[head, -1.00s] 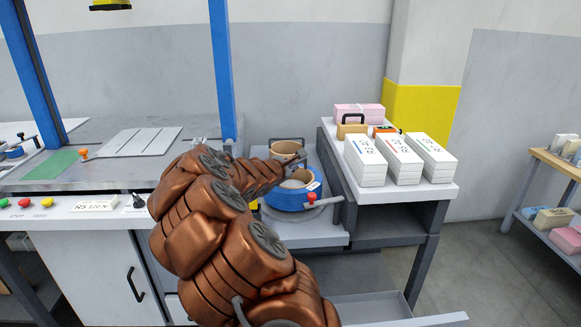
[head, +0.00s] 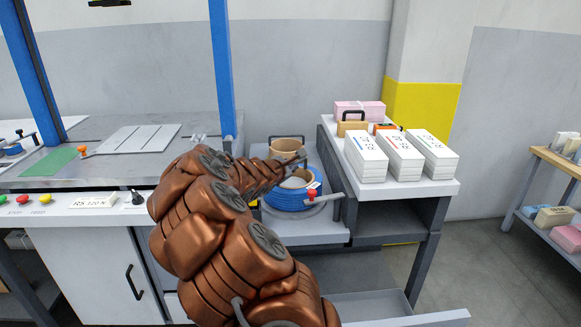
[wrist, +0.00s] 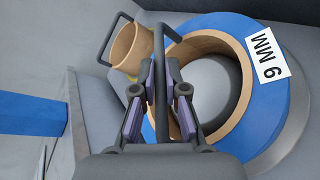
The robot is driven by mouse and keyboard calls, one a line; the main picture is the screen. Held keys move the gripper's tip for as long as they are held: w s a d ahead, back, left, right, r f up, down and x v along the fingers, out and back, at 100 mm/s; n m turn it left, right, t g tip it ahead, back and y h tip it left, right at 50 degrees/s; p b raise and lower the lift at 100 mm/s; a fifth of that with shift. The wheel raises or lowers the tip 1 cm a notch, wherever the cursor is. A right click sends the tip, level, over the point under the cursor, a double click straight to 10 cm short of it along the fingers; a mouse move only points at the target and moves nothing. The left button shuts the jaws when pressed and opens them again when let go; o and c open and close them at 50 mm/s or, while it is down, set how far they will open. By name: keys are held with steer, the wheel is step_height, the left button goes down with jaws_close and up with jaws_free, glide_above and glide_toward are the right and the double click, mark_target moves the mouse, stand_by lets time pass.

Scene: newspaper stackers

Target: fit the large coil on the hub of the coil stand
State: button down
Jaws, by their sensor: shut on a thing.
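The large coil (wrist: 268,108) is a thick blue ring with a tan core and a white label reading 9 MM or 6 MM. It also shows in the head view (head: 290,202), just beyond my arm. A round grey surface, which looks like the hub (wrist: 212,88), shows inside its opening. A grey plate edge of the coil stand (wrist: 297,128) shows under its right side. I cannot tell how far down the coil sits. My gripper (wrist: 160,85) is over the coil's left side, its purple pads shut on a dark upright handle. The fingertips are partly hidden in the head view.
A smaller tan spool (head: 287,145) with a black handle stands just behind the coil. A red knob (head: 312,193) is at the stand's front right. A raised white table (head: 440,190) with paper stacks stands to the right; a blue post (head: 221,75) rises on the left.

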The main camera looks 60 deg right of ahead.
steer(key=shift+f, duration=0.1)
steer(key=c, duration=1.1)
jaws_free()
steer(key=shift+c, duration=0.2)
steer(key=shift+f, duration=0.1)
steer(key=shift+a, duration=0.1)
steer(key=v, duration=1.2)
step_height(320, 180, up, 7)
steer(key=p, duration=0.6)
